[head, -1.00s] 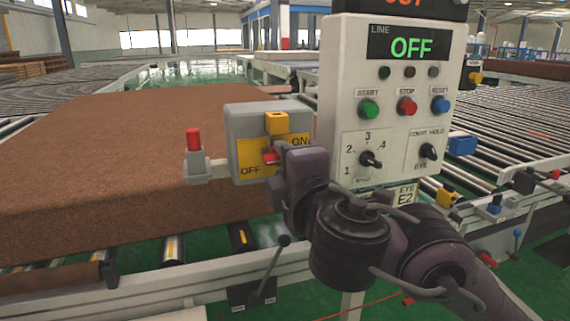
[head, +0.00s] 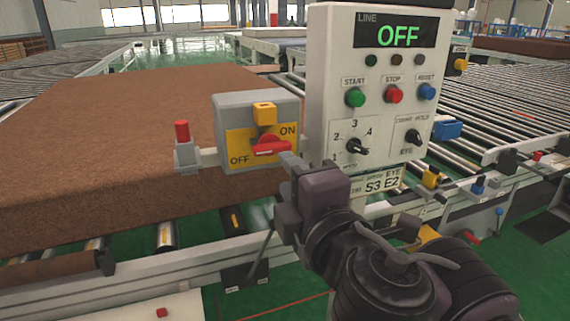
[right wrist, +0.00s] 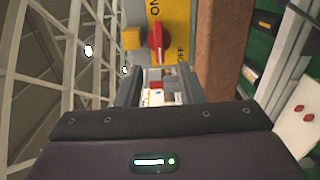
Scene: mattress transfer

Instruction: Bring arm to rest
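My right arm comes in from the lower right in the head view. My right gripper (head: 287,168) is just below and right of a red rotary handle (head: 272,147) on a grey switch box (head: 225,118) with a yellow OFF/ON plate. In the right wrist view the gripper's two fingers (right wrist: 160,92) stand apart with nothing held between them. The red handle (right wrist: 158,42) lies beyond the fingertips, apart from them. My left gripper is in neither view.
A brown mattress block (head: 110,150) lies on rollers at left. A white control panel (head: 335,105), its display reading OFF, stands behind my right arm. A roller conveyor (head: 520,100) extends at right. A red button (head: 162,312) shows at bottom left.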

